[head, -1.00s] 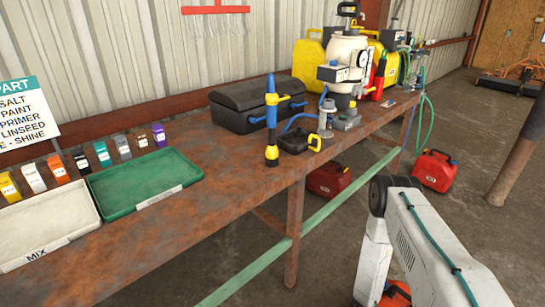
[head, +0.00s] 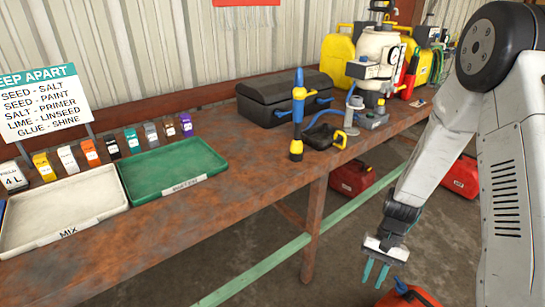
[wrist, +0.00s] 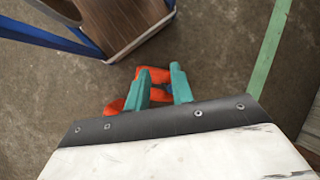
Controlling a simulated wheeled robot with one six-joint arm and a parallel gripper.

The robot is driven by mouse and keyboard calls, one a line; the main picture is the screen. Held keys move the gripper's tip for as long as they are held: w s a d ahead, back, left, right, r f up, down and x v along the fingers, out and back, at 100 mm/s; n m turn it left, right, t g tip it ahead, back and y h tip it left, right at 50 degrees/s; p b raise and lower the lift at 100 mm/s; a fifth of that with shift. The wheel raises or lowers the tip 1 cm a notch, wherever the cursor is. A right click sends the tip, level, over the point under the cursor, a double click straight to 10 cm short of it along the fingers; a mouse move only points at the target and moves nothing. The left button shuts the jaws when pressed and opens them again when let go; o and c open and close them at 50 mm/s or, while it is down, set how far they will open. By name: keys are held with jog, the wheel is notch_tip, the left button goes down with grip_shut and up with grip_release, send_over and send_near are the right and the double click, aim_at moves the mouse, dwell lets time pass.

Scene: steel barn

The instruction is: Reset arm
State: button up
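My gripper (head: 375,276) hangs in front of the workbench in the head view, at the lower right, with its two teal fingers pointing down. The fingers are apart with nothing between them, so it is open and empty. In the wrist view my gripper (wrist: 160,78) also shows its two teal fingers with a gap. An orange-red object (wrist: 153,75) shows behind and between the fingers, below them near the floor. My arm comes in from the right and is bent down from a large black joint.
The rusty workbench (head: 230,213) holds a white tray (head: 60,238), a green tray (head: 172,190), several small packets, a black toolbox (head: 270,112) and a blue-yellow tool (head: 298,115). A green rail (head: 262,268) runs below. A red can (head: 355,176) stands under the bench.

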jog(key=s+r+n+t+h, duration=0.1)
jog(key=s+r, duration=0.4)
jog(key=r, duration=0.6)
jog(key=s+r+n+t+h, duration=0.1)
jog(key=s+r, duration=0.5)
jog(key=r, duration=0.6)
jog(key=s+r+n+t+h, duration=0.1)
jog(key=s+r+t, duration=0.3)
jog(key=r, duration=0.7)
jog(key=shift+s+a+r+n+h, duration=0.2)
jog(key=shift+s+a+n+h, duration=0.1)
jog(key=shift+s+n, duration=0.7)
jog(key=shift+s, duration=0.15)
